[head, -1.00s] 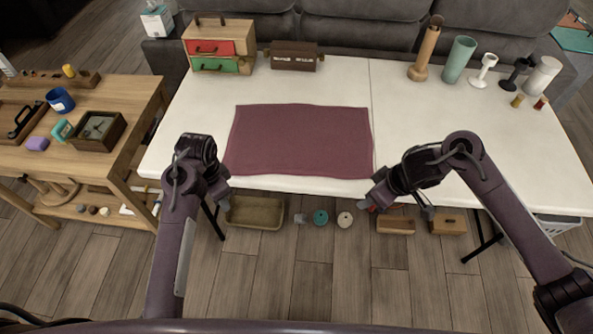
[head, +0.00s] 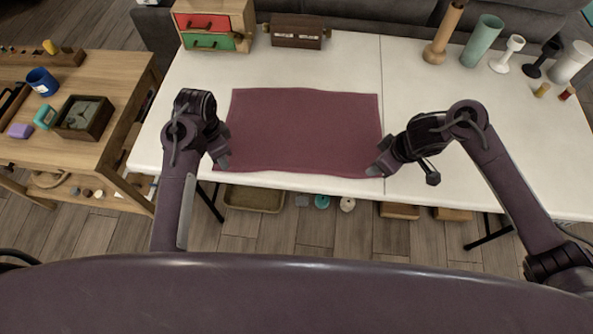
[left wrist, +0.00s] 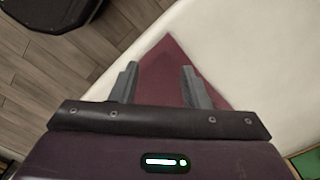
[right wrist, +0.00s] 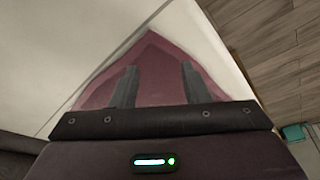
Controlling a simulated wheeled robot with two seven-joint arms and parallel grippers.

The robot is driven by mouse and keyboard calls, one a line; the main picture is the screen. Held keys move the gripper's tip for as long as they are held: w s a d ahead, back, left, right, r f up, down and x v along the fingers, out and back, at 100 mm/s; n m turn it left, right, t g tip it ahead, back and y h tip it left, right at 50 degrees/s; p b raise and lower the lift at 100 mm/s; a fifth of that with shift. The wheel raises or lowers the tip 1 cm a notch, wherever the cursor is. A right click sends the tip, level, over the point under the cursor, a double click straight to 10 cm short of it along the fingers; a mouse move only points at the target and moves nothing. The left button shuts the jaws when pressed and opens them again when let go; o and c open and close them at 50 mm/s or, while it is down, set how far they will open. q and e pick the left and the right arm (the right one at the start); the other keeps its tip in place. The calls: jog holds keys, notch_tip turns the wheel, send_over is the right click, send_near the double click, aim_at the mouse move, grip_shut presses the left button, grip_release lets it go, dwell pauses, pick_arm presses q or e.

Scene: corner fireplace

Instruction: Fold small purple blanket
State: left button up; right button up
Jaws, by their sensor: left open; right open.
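The small purple blanket (head: 305,130) lies spread flat as a rectangle on the white table, close to its front edge. My left gripper (head: 222,160) is open and empty at the blanket's front left corner. In the left wrist view a blanket corner (left wrist: 166,72) shows between and beyond the open fingers (left wrist: 158,85). My right gripper (head: 378,170) is open and empty at the front right corner. In the right wrist view that corner (right wrist: 150,62) shows between and beyond the fingers (right wrist: 157,85). I cannot tell whether any fingertip touches the cloth.
On the white table (head: 350,65), a small drawer box (head: 213,25) and a dark brown box (head: 297,30) stand at the back. Several vases and holders, including a green one (head: 483,40), stand at the back right. A wooden side table (head: 115,75) is at the left.

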pick_arm(q)
jog(key=f, duration=0.2)
jog(key=shift+w+f, duration=0.2)
jog(key=shift+f, duration=0.2)
pick_arm(e)
jog(key=x, duration=0.3)
jog(key=shift+s+d, duration=0.15)
jog(key=shift+d, duration=0.15)
pick_arm(q)
jog(key=shift+f, duration=0.1)
pick_arm(e)
jog(key=shift+f, duration=0.1)
pick_arm(q)
jog(key=shift+s, duration=0.1)
jog(key=shift+f, duration=0.2)
jog(key=shift+c, duration=0.2)
pick_arm(e)
jog(key=shift+f, duration=0.2)
jog(key=shift+c, duration=0.2)
pick_arm(q)
grip_shut()
pick_arm(e)
grip_shut()
pick_arm(q)
jog(key=shift+r, duration=0.1)
pick_arm(e)
jog(key=shift+r, duration=0.1)
